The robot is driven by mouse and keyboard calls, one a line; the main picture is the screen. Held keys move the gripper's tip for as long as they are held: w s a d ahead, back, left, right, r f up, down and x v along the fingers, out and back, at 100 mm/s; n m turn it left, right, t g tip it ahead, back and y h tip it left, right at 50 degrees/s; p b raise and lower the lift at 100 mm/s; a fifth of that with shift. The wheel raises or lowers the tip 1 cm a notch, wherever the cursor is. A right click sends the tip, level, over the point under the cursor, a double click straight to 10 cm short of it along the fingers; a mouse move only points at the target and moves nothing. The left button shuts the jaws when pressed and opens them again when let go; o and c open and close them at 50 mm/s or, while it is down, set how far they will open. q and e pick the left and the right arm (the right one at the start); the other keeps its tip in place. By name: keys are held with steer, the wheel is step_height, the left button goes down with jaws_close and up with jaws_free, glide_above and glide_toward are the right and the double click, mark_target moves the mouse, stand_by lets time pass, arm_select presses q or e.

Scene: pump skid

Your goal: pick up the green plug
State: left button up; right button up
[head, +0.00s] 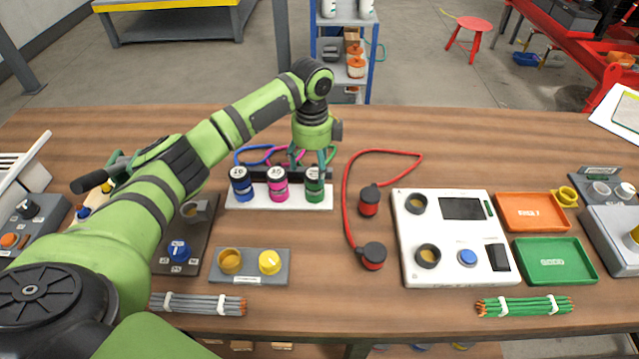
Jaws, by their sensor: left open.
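The green plug (314,188) stands upright on a white rack (255,203), at the right end of a row with a blue plug (242,184) and a pink plug (277,188). Each plug has a light numbered top. My left gripper (313,157) points down over the green plug from behind, with its fingers spread on both sides of the plug's top. It is open. I cannot tell whether the fingers touch the plug. My right gripper does not show.
A red cable with two red-and-black plugs (370,255) lies right of the rack. A white panel (412,265), an orange tray (531,212) and a green tray (555,261) are further right. A grey block with yellow parts (249,278) and a wire bundle (197,304) are in front.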

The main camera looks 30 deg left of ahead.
mark_target(314, 175)
arm_select(q)
steer(key=shift+s+d+f+p, duration=0.1)
steer(key=shift+s+f+p, duration=0.1)
steer(key=shift+f, duration=0.2)
steer(key=shift+s+f+p, duration=0.1)
steer(key=shift+f+p, duration=0.1)
steer(key=shift+f, duration=0.2)
steer(key=shift+w+d+f+p, duration=0.1)
steer(key=shift+w+f+p, duration=0.2)
steer(key=shift+f, duration=0.5)
step_height(314, 175, down, 2)
steer(key=shift+w+f, duration=0.1)
steer(key=shift+w, duration=0.05)
steer(key=shift+f, duration=0.15)
steer(key=c, duration=1.1)
steer(key=shift+c, duration=1.4)
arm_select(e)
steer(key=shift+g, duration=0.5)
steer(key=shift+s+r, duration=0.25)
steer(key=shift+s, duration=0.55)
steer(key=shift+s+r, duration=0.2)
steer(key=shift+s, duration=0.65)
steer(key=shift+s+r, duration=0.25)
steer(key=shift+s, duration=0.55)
